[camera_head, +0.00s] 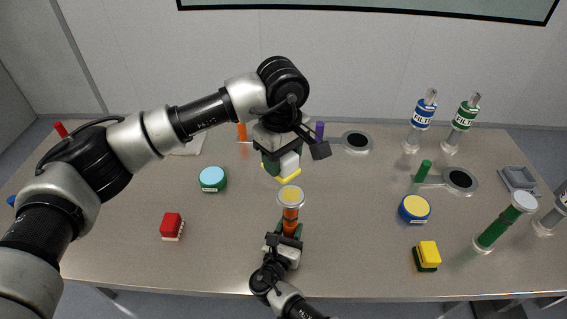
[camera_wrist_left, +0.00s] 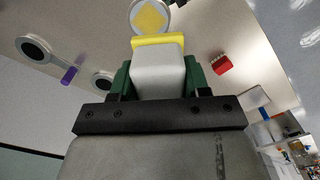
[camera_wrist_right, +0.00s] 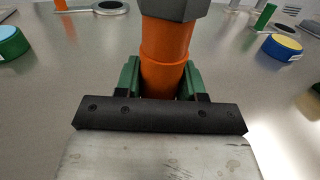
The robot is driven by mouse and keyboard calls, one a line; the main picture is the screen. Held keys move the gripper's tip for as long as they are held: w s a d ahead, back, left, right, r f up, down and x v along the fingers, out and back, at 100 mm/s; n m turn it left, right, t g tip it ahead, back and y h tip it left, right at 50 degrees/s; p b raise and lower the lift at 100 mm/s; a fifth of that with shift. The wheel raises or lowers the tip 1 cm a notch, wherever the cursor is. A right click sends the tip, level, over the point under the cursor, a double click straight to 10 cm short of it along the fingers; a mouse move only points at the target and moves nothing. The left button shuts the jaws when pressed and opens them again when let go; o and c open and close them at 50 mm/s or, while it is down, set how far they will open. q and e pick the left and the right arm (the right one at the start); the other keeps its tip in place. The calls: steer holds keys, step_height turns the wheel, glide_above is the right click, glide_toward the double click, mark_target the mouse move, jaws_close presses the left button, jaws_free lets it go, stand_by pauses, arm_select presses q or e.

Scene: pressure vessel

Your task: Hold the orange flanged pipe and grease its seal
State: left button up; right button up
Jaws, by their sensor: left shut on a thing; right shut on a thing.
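The orange flanged pipe (camera_head: 290,219) stands upright near the front middle of the table, its pale round flange on top with a yellow patch on its face. My right gripper (camera_head: 288,235) is shut around its orange body, which also fills the middle of the right wrist view (camera_wrist_right: 166,55). My left gripper (camera_head: 282,158) is shut on a white block with a yellow pad (camera_wrist_left: 158,68). The yellow pad is just above and behind the flange in the head view. In the left wrist view the flange face (camera_wrist_left: 150,17) shows beyond the pad, with a visible gap between them in the head view.
A cyan-topped green tin (camera_head: 213,179) and a red block (camera_head: 172,224) lie left. A yellow-topped blue tin (camera_head: 414,210), a yellow-green block (camera_head: 427,256) and a green flanged pipe (camera_head: 500,229) are right. Two filters (camera_head: 424,114) stand behind. The front middle-left is clear.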

steer(key=o, duration=1.2)
steer(key=v, duration=1.2)
